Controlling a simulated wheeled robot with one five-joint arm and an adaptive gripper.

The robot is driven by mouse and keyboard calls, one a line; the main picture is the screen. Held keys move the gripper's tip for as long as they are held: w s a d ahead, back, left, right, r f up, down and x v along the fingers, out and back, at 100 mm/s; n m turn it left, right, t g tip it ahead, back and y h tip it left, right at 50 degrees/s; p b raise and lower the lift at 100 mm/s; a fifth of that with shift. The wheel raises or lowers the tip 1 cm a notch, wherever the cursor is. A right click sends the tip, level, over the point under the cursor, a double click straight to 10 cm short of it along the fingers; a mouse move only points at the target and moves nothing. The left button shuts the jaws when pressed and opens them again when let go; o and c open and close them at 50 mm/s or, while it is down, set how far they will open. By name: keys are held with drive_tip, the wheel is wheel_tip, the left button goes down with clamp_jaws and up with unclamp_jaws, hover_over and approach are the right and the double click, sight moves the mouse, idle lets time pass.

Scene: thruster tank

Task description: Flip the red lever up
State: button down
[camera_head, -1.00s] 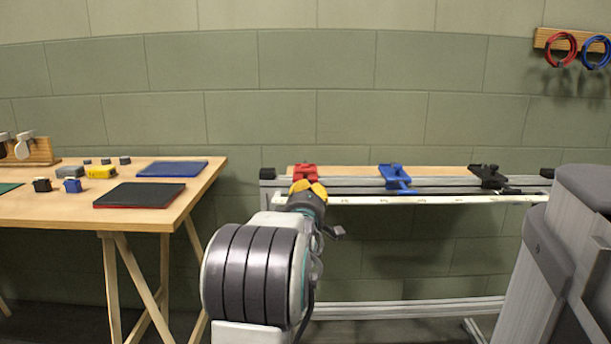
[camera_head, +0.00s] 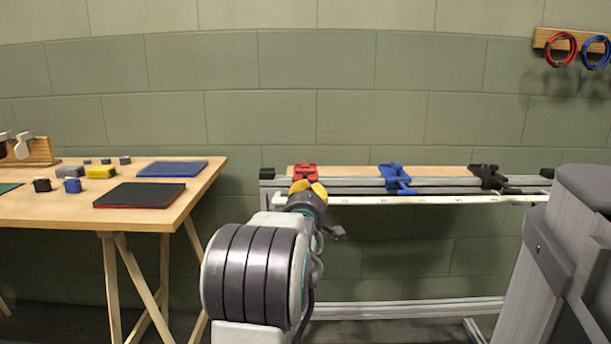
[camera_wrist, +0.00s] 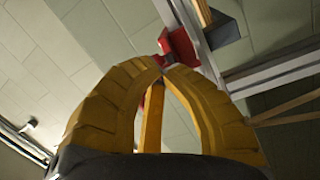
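The red lever unit (camera_head: 305,171) is clamped at the left part of the metal rail. My gripper (camera_head: 308,187) is just in front of and below it in the head view. In the wrist view, the yellow fingers of my gripper (camera_wrist: 164,67) bow outward and come together at their tips. The red lever unit (camera_wrist: 180,48) is right at the fingertips there, with a small red part close to them. The tips cover part of it, and I cannot tell whether they hold it or how the lever is tilted.
A blue lever unit (camera_head: 396,178) and a black one (camera_head: 489,177) sit farther right on the same rail (camera_head: 350,184). A wooden table (camera_head: 80,210) with mats and small blocks stands at left. Red (camera_head: 561,48) and blue cable loops (camera_head: 597,50) hang at the upper right.

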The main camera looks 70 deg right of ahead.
drive_tip(key=shift+d+r, duration=0.1)
drive_tip(key=shift+r, duration=0.05)
drive_tip(key=shift+w+d+r, duration=0.15)
drive_tip(key=shift+r, duration=0.05)
idle(0.3)
drive_tip(key=shift+w+d+r+p, duration=0.2)
drive_tip(key=shift+d+r+p, duration=0.55)
drive_tip(key=shift+r+p, duration=0.2)
idle(1.8)
drive_tip(key=shift+a+f, duration=0.1)
drive_tip(key=shift+f, duration=0.05)
drive_tip(key=shift+s+a+f+b, duration=0.15)
drive_tip(key=shift+a+f+b, duration=0.3)
drive_tip(key=shift+b, duration=0.55)
drive_tip(key=shift+s+a+f, duration=0.15)
drive_tip(key=shift+a+f, duration=0.3)
drive_tip(key=shift+f, duration=0.25)
drive_tip(key=shift+s+a+f, duration=0.25)
drive_tip(key=shift+a+f, duration=0.5)
drive_tip(key=shift+f, duration=0.2)
drive_tip(key=shift+s+a+f, duration=0.2)
drive_tip(key=shift+a+f, duration=0.55)
drive_tip(key=shift+f, duration=0.2)
